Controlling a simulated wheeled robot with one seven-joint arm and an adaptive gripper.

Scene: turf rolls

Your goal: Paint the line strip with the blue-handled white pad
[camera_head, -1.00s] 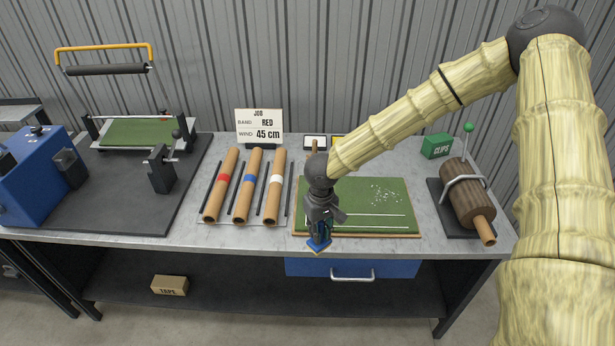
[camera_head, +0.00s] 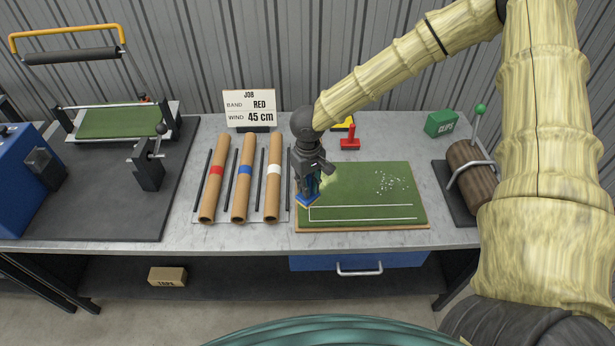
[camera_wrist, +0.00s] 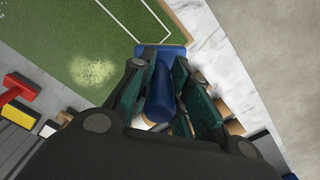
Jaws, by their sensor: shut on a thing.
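My gripper (camera_head: 308,178) is shut on the blue handle of the pad (camera_head: 306,200), at the left edge of the green turf board (camera_head: 360,180). In the wrist view the blue handle (camera_wrist: 160,92) stands between the fingers, and the blue pad back (camera_wrist: 160,50) lies beyond it. The pad's white face is hidden; I cannot tell whether it touches the turf. The line strip (camera_head: 365,212) on the front of the turf shows two long white lines joined by a short one at the left end. In the wrist view its corner (camera_wrist: 128,14) is beside the pad.
Three cardboard tubes with red (camera_head: 216,172), blue (camera_head: 243,172) and white (camera_head: 273,170) bands lie left of the board. A red-handled tool (camera_head: 349,140) stands behind it. White specks and a pale patch mark the turf. A clamped brown roll (camera_head: 470,168) is at right.

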